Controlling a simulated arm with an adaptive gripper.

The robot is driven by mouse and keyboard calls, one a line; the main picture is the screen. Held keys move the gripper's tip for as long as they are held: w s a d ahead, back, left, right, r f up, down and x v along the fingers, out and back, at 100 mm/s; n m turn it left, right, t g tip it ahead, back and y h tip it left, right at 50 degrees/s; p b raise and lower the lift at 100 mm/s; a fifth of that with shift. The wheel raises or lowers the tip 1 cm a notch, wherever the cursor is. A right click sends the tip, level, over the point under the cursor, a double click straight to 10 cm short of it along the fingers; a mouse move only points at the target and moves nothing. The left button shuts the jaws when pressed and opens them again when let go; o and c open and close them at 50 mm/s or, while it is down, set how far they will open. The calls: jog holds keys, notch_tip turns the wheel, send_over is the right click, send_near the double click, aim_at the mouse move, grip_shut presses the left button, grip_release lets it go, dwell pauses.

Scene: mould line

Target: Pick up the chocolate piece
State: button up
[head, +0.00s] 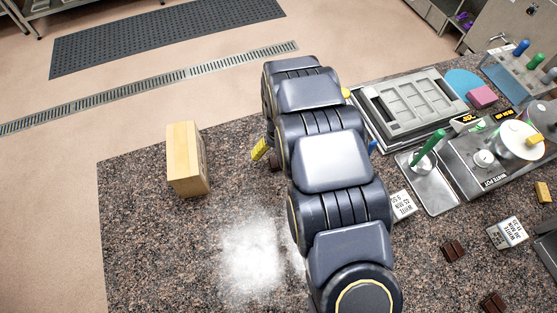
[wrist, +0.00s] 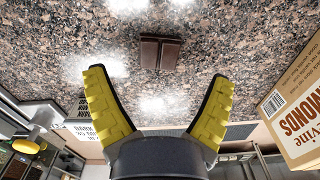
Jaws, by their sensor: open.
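A dark brown chocolate piece (wrist: 160,53) with a seam across its middle lies on the speckled stone counter in the wrist view. My gripper (wrist: 157,78) is open, with its yellow-padded fingers spread wide. The piece shows beyond the fingertips, roughly centred between them, and nothing is held. In the head view my arm covers most of the gripper; one yellow finger (head: 260,149) shows at its left. Two other dark chocolate pieces lie at the lower right, one (head: 453,250) behind the other (head: 492,302).
A tan almond box (head: 188,160) stands left of my arm and also shows in the wrist view (wrist: 292,112). A grey mould (head: 410,105), a metal tray (head: 427,185), a white pot unit (head: 505,150) and printed cards (head: 507,232) fill the right side. The front left counter is clear.

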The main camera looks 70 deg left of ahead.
aim_at(278, 163)
notch_tip(278, 163, down, 4)
jog(key=shift+r, duration=0.1)
jog(key=c, duration=1.1)
